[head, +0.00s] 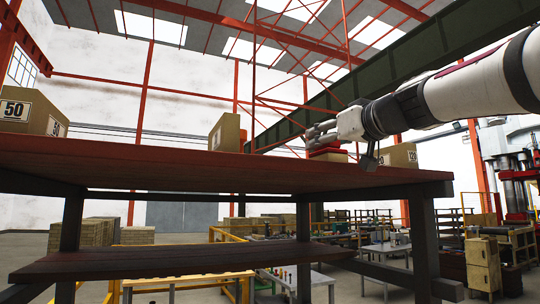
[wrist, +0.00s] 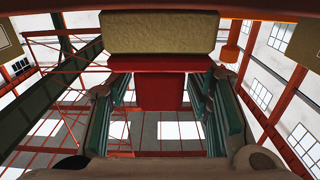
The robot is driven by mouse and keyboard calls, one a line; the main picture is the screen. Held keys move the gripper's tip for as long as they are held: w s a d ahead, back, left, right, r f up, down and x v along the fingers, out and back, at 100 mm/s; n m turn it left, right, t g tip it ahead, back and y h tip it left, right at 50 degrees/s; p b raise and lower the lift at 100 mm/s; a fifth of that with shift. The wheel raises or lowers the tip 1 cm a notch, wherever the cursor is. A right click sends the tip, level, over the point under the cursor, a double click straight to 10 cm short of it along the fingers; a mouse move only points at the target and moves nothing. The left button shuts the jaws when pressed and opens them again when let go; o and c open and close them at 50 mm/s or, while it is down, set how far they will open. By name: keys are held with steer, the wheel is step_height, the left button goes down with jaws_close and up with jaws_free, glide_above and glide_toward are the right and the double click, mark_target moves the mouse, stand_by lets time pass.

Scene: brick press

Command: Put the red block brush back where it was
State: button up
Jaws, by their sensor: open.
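The red block brush (head: 325,151) is on the dark red tabletop (head: 150,163), near its right part. Its red part is on top and its tan part is below. In the wrist view, which is upside down, the tan part (wrist: 160,33) and the red part (wrist: 160,64) lie straight ahead. My gripper (head: 313,134) is at the brush, reaching in from the right. Its open fingers also show in the wrist view (wrist: 158,88), one on each side of the red part, with gaps visible. The underside of the brush is hidden in the head view.
A cardboard box marked 50 (head: 30,114) stands at the left of the tabletop. Another box (head: 225,132) stands behind the middle, and a box marked 120 (head: 400,155) is at the right, behind my gripper. A lower shelf (head: 150,264) runs under the tabletop.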

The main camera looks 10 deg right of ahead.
steer(key=shift+r, duration=0.1)
steer(key=shift+s+r, duration=0.1)
steer(key=b+v, duration=0.2)
steer(key=v, duration=0.9)
steer(key=s+a+f+m+g+h, duration=0.1)
steer(key=s+a+f+g, duration=0.1)
steer(key=f, duration=0.7)
steer(key=s+a+f+m+g, duration=0.1)
steer(key=s+a+f+g, duration=0.15)
steer(key=f, duration=0.75)
steer(key=s+a+f+g+h, duration=0.1)
steer(key=s+f+g, duration=0.15)
steer(key=f, duration=0.65)
steer(key=s+f+g+h, duration=0.1)
steer(key=s+f, duration=0.2)
steer(key=f, duration=0.3)
steer(key=s+d+f+m+g+h, duration=0.1)
steer(key=s+f+g, duration=0.1)
steer(key=s+f, duration=0.2)
steer(key=s+d+f+g+h, duration=0.1)
steer(key=s+f, duration=0.2)
steer(key=f, duration=0.6)
steer(key=shift+s+f+m+g+h+b, duration=0.3)
steer(key=shift+f+g, duration=0.1)
